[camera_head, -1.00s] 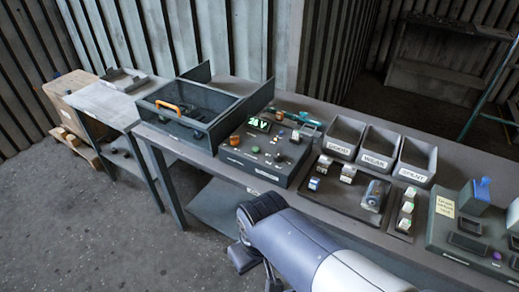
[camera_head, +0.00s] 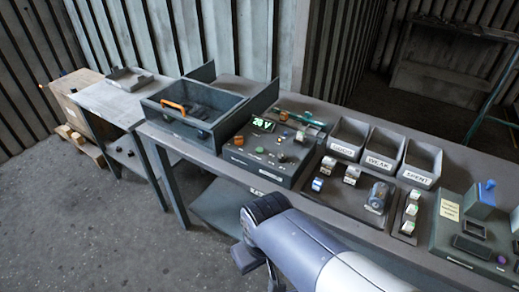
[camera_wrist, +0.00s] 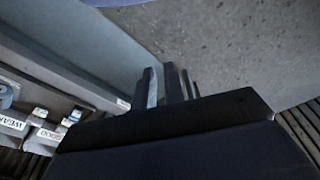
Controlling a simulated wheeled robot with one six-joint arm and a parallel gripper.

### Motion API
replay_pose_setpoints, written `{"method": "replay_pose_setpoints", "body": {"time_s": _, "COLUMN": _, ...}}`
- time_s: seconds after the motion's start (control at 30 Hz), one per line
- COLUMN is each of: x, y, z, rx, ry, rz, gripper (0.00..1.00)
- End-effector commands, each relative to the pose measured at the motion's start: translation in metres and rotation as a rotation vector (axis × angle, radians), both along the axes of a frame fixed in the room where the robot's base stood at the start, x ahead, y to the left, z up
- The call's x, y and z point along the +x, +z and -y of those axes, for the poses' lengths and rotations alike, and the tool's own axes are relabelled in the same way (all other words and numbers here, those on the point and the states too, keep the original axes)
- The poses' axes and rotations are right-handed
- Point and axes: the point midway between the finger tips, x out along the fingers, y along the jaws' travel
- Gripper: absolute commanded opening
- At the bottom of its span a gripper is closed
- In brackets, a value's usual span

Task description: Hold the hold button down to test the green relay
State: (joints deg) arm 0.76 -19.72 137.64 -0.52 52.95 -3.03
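The dark test box (camera_head: 240,158) stands on the bench with a lit green display (camera_head: 263,124) and several small knobs and buttons on top. Which of them is the hold button is too small to tell. Several small relays with green and white tops (camera_head: 411,210) stand in a narrow tray to the right. I cannot tell which relay is the green one. My gripper shows in the wrist view (camera_wrist: 160,85), its dark fingers slightly apart with nothing seen between them. In the head view it is hidden or not distinct, and my arm is in front of the bench.
Three bins labelled GOOD (camera_head: 348,138), WEAK (camera_head: 382,148) and SPENT (camera_head: 422,163) stand behind the relay tray (camera_head: 337,200). An open case with an orange handle (camera_head: 172,105) is left of the test box. A panel with a blue lever (camera_head: 487,190) is at right. Floor in front is clear.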

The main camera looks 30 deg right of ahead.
Motion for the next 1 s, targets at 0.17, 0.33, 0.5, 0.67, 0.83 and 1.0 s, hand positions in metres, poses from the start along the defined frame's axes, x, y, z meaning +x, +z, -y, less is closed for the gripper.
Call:
{"method": "replay_pose_setpoints", "body": {"time_s": 0.17, "x": 0.0000, "y": 0.0000, "z": 0.0000, "rx": 0.000, "ry": 0.000, "rz": 0.000, "gripper": 0.00}}
{"method": "replay_pose_setpoints", "body": {"time_s": 0.33, "x": 0.0000, "y": 0.0000, "z": 0.0000, "rx": 0.000, "ry": 0.000, "rz": 0.000, "gripper": 0.00}}
{"method": "replay_pose_setpoints", "body": {"time_s": 0.5, "x": 0.0000, "y": 0.0000, "z": 0.0000, "rx": 0.000, "ry": 0.000, "rz": 0.000, "gripper": 0.00}}
{"method": "replay_pose_setpoints", "body": {"time_s": 0.67, "x": 0.0000, "y": 0.0000, "z": 0.0000, "rx": 0.000, "ry": 0.000, "rz": 0.000, "gripper": 0.00}}
{"method": "replay_pose_setpoints", "body": {"time_s": 0.83, "x": 0.0000, "y": 0.0000, "z": 0.0000, "rx": 0.000, "ry": 0.000, "rz": 0.000, "gripper": 0.00}}
{"method": "replay_pose_setpoints", "body": {"time_s": 1.0, "x": 0.0000, "y": 0.0000, "z": 0.0000, "rx": 0.000, "ry": 0.000, "rz": 0.000, "gripper": 0.00}}
